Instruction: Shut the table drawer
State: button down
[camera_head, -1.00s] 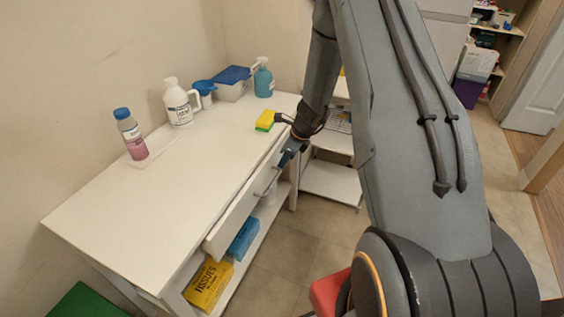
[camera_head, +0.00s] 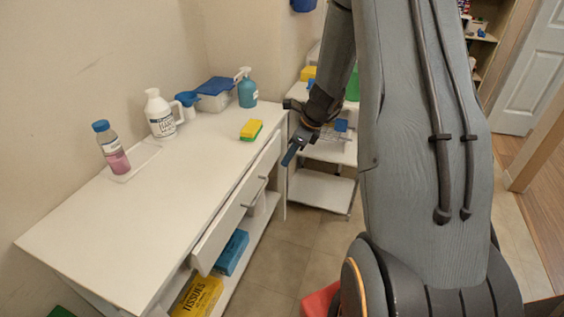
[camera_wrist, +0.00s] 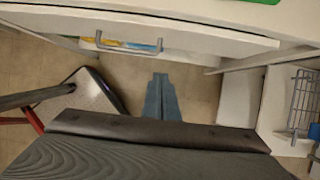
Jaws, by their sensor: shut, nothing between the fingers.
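The white table (camera_head: 130,215) stands on the left in the head view. Its drawer (camera_head: 228,222) sticks out a little from the front edge, with a metal bar handle (camera_head: 256,192) on its face. In the wrist view the drawer front (camera_wrist: 170,27) spans the top, with the handle (camera_wrist: 128,44) below it at the left. My gripper (camera_head: 288,158) points down in front of the drawer, past the handle towards the far end, and appears apart from it. Its fingers (camera_wrist: 160,82) are together and empty in the wrist view.
A yellow-green sponge (camera_head: 251,130), a white jug (camera_head: 162,115), a pink bottle (camera_head: 112,150) and a blue spray bottle (camera_head: 247,90) stand on the table. A yellow tissue box (camera_head: 198,297) and a blue box (camera_head: 232,252) lie on the shelf below. A white rack (camera_head: 322,190) stands behind my gripper.

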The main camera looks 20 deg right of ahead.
notch_tip(320, 180, down, 6)
jog(key=y+b, duration=0.3)
jog(key=b, duration=0.3)
jog(key=t+y+b, duration=0.6)
jog(key=t+b, duration=0.4)
jog(key=b, duration=0.8)
send_near(272, 157)
jog(key=b+x, duration=0.1)
jog(key=x, duration=0.5)
jog(key=shift+a+r, duration=0.1)
jog(key=shift+a, duration=0.15)
